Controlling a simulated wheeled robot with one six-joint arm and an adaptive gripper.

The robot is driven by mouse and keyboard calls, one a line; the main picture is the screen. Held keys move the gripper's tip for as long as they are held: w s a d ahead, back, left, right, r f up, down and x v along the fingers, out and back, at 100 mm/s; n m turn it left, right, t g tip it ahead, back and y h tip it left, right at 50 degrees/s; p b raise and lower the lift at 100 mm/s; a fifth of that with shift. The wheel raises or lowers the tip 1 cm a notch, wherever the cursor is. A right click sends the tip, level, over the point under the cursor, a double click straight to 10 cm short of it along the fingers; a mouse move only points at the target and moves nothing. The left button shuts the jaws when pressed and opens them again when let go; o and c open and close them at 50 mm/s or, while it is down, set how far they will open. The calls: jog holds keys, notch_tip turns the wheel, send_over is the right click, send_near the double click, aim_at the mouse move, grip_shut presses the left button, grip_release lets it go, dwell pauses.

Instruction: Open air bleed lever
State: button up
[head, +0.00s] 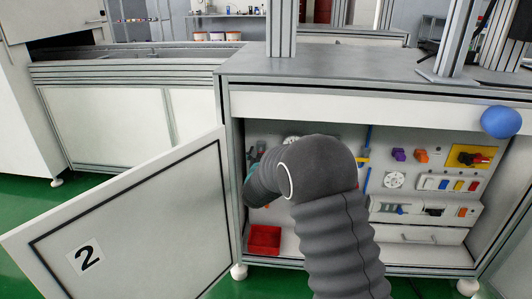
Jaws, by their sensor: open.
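I cannot tell for certain which part is the air bleed lever. A yellow fitting (363,159) sits on a thin blue vertical line inside the open cabinet, just right of my arm. A yellow plate with a red and black handle (470,157) is at the upper right of the same panel. My arm, in a grey ribbed sleeve, reaches into the cabinet and bends to the left. The arm also covers the middle left of the panel.
The cabinet door (130,215), marked 2, stands open at the left. A red bin (264,239) is on the cabinet floor. Purple (398,154) and orange (421,156) parts and a white dial (394,180) are on the panel. A blue ball (501,122) is at the right.

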jog(key=shift+w, duration=0.1)
jog(key=c, duration=1.2)
jog(key=shift+o, duration=0.2)
jog(key=shift+r+n, duration=0.1)
jog(key=shift+n, duration=0.2)
jog(key=n, duration=0.1)
jog(key=n+p, duration=0.1)
jog(key=n, duration=0.1)
jog(key=r+n, duration=0.1)
jog(key=shift+a+p, duration=0.3)
jog(key=n, duration=0.1)
jog(key=n+p, duration=0.1)
jog(key=n, duration=0.1)
jog(key=n+p, duration=0.1)
jog(key=n, duration=0.1)
jog(key=shift+a+r, duration=0.25)
jog(key=shift+a, duration=0.1)
jog(key=n+p, duration=0.1)
jog(key=n, duration=0.2)
jog(key=shift+a+r+n+p, duration=0.1)
jog(key=shift+a+n+p, duration=0.2)
jog(key=shift+a+p, duration=0.05)
jog(key=shift+a+n+p, duration=0.25)
jog(key=shift+n+p, duration=0.3)
jog(key=shift+n, duration=0.65)
jog(key=shift+a+n+p, duration=0.25)
jog(key=shift+n+p, duration=0.25)
jog(key=shift+n, duration=0.7)
